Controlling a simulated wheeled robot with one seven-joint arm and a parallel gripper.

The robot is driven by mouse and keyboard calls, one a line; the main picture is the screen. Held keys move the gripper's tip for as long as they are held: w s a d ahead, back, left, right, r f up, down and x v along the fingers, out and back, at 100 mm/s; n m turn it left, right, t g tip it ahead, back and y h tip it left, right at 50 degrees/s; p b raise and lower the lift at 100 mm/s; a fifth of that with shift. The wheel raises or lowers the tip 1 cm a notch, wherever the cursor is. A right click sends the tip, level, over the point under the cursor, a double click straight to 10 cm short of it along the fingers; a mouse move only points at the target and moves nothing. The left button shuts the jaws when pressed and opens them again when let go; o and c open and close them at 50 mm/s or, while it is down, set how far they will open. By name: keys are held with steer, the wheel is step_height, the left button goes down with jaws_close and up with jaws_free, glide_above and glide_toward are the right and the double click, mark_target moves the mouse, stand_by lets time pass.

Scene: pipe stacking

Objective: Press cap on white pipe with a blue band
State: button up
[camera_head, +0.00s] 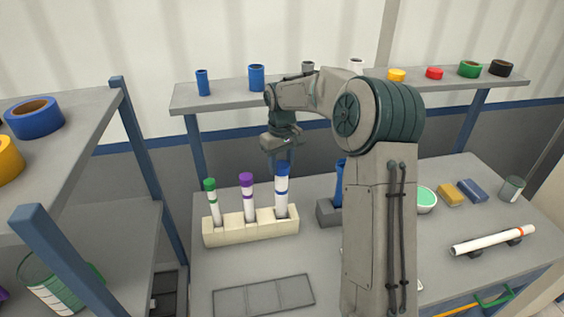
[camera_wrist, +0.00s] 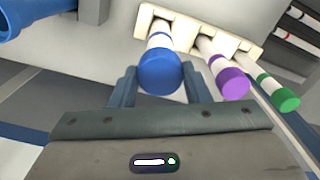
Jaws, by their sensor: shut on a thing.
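The white pipe with a blue band (camera_head: 281,205) stands in the right slot of the cream rack (camera_head: 250,235). A blue cap (camera_head: 283,168) sits at its top end. In the wrist view the blue cap (camera_wrist: 160,72) is between the fingers of my gripper (camera_wrist: 163,92), with the pipe (camera_wrist: 160,39) behind it. In the head view my gripper (camera_head: 281,158) is directly above the pipe and shut on the blue cap. How far the cap is seated on the pipe cannot be told.
Beside it in the rack stand a pipe with a purple cap (camera_head: 246,178) and one with a green cap (camera_head: 209,184). A grey block with a blue pipe (camera_head: 339,185) is close on the right. A shelf (camera_head: 225,98) with coloured rings runs behind. The front grey tray (camera_head: 264,296) looks empty.

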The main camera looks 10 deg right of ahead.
mark_target(281, 165)
steer(key=shift+f, duration=0.3)
steer(key=shift+f+b, duration=0.3)
steer(key=shift+b, duration=0.05)
stand_by(0.3)
steer(key=o, duration=1.5)
steer(key=shift+r, duration=0.1)
steer(key=shift+r+p, duration=2.65)
steer(key=shift+r, duration=0.8)
